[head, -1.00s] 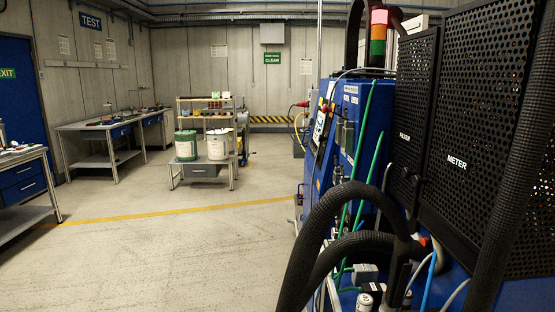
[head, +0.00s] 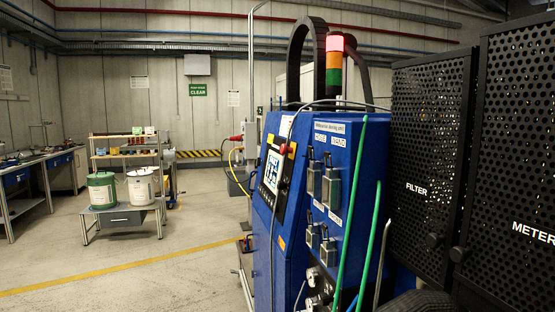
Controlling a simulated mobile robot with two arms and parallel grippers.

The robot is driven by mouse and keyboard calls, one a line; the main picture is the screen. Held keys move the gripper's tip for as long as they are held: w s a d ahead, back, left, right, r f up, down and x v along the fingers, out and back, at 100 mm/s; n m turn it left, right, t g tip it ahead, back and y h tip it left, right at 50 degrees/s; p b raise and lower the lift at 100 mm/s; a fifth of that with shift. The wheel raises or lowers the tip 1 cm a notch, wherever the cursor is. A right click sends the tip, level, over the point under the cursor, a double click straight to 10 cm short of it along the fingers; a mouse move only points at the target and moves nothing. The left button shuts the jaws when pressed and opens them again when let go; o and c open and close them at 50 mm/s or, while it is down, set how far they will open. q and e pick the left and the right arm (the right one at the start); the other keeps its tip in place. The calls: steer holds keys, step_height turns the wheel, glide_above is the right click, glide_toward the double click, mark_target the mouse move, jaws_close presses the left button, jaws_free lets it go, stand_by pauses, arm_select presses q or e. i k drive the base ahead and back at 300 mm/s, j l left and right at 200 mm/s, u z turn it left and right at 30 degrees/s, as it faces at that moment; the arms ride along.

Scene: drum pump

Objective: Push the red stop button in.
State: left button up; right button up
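A small red button (head: 284,149), which looks like the stop button, sticks out from the upper front of the blue cabinet (head: 352,165). It sits by the upper right edge of the control screen (head: 272,170) and is seen from the side. I cannot tell from here how far in it is. Neither of my grippers is in the head view, and nothing is seen touching the button.
Valve blocks (head: 331,183) and green hoses (head: 349,220) are on the cabinet's near side. Black perforated panels (head: 430,150) stand at the right. A low stand with drums (head: 140,187) is at the left. The floor (head: 150,280) left of the cabinet is clear.

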mark_target(284, 149)
steer(key=i+j+z, duration=0.2)
steer(key=z, duration=0.3)
steer(key=i+j+z, duration=0.1)
steer(key=j+z, duration=0.4)
